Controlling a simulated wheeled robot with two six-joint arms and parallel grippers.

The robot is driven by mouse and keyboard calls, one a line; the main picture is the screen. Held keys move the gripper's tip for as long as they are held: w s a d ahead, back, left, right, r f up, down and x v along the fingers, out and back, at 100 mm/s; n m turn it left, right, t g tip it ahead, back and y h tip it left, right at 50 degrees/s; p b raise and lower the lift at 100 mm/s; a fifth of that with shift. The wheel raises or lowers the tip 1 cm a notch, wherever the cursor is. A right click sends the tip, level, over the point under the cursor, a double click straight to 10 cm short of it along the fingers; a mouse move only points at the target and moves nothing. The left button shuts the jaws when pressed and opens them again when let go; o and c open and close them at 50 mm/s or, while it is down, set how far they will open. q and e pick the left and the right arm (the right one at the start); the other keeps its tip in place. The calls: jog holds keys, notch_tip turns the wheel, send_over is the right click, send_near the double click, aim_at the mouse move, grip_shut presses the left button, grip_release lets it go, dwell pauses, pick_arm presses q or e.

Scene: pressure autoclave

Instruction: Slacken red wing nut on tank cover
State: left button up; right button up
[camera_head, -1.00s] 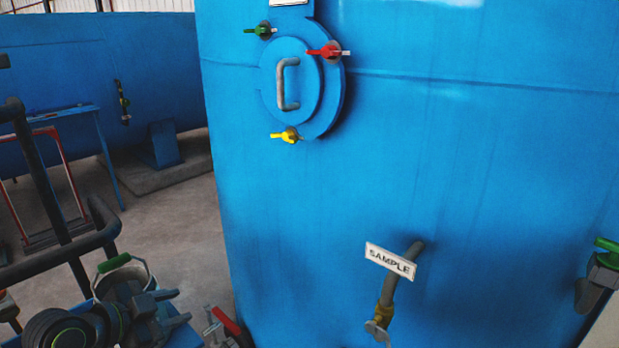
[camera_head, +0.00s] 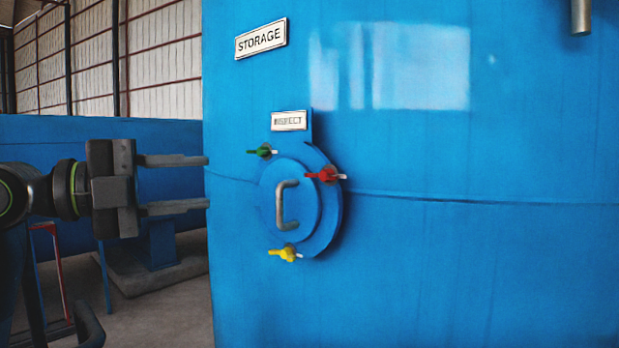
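The red wing nut (camera_head: 324,175) sits at the upper right edge of the round blue tank cover (camera_head: 303,210). A green wing nut (camera_head: 262,151) is at the cover's upper left and a yellow one (camera_head: 285,254) at its bottom. A grey handle (camera_head: 284,205) stands on the cover. My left gripper (camera_head: 207,182) is open and empty, pointing right, to the left of the cover at about its height. Its two fingers are apart and touch no wing nut. My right gripper is not in view.
The big blue tank (camera_head: 450,280) fills the right side. It bears a STORAGE sign (camera_head: 261,39) and an INSPECT sign (camera_head: 289,121) above the cover. A grey pipe end (camera_head: 580,16) sticks out at the upper right. The space before the cover looks clear.

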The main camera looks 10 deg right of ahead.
aim_at(322, 176)
pick_arm(q)
jog(key=p+x, duration=0.4)
jog(key=x, duration=1.1)
jog(key=shift+w+d+p, duration=0.2)
jog(key=shift+d+p, duration=0.05)
jog(key=shift+p, duration=0.05)
jog(key=shift+x, duration=0.8)
